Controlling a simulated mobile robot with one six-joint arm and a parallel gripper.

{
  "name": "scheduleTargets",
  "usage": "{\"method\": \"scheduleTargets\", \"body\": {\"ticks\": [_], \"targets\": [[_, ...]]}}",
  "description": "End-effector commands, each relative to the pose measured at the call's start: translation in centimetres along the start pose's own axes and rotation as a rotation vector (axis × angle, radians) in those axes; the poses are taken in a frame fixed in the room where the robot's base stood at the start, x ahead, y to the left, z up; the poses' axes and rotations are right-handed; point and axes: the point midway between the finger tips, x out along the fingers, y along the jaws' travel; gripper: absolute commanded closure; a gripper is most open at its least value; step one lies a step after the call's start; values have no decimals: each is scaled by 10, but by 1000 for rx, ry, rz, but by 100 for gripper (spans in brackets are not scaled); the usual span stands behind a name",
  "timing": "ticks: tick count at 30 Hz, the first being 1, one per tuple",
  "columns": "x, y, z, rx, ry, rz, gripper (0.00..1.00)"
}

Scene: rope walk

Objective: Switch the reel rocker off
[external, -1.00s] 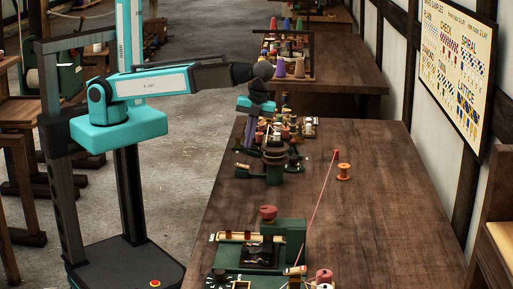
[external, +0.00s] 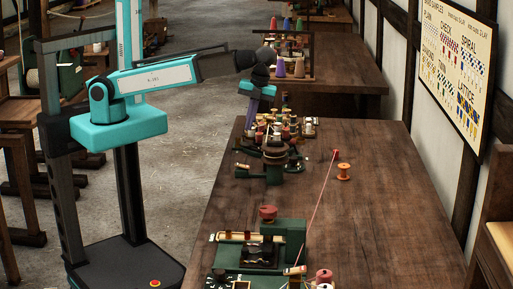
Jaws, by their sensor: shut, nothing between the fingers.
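A small dark green device with a round brown reel-like top (external: 274,153) stands on the long wooden bench, at its left edge. Small fittings stick out to its left, but I cannot tell which part is the reel rocker or how it is set. My gripper (external: 250,134) points down just beyond and left of this device. It looks shut and empty, and its fingertips are small and partly lost against the bench parts. I cannot tell whether it touches anything.
A larger green machine (external: 284,232) with a red knob and black parts stands at the bench's near end. A thin red cord runs from there to a small red peg (external: 336,155). An orange spool (external: 343,172) stands beside it. Several spools crowd behind the device. The bench's right side is clear.

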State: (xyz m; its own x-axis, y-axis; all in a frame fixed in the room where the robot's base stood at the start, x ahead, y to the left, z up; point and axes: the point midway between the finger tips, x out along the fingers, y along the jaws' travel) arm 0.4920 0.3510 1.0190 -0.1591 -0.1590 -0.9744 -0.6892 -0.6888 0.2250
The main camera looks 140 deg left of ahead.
Motion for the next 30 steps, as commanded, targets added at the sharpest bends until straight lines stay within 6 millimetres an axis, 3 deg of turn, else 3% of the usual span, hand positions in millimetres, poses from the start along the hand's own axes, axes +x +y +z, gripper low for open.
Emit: {"method": "scheduleTargets", "body": {"ticks": [30], "targets": [[85,1,0,0,0,2,100]]}}
